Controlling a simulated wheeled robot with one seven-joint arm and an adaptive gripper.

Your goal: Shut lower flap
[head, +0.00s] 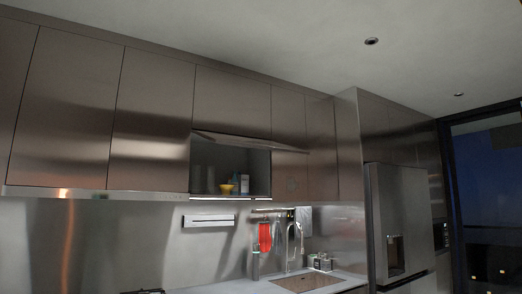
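In the head view, a lower flap (240,141) on the metal upper cabinets stands open. It is swung up and sticks out over its compartment, seen almost edge-on as a thin slanted panel. Below it, the open compartment (260,172) shows its dark inside. A yellow cup or bowl (226,189) and some dim glasses or jars stand in it. The other cabinet doors around it look shut. My gripper is not in view.
Below are a counter (225,286) with a sink (305,282), a tap (297,240), a red cloth or mitt (265,237) and small bottles (320,262). A tall fridge (398,215) stands to the right, beside a dark window or glass door (488,200).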

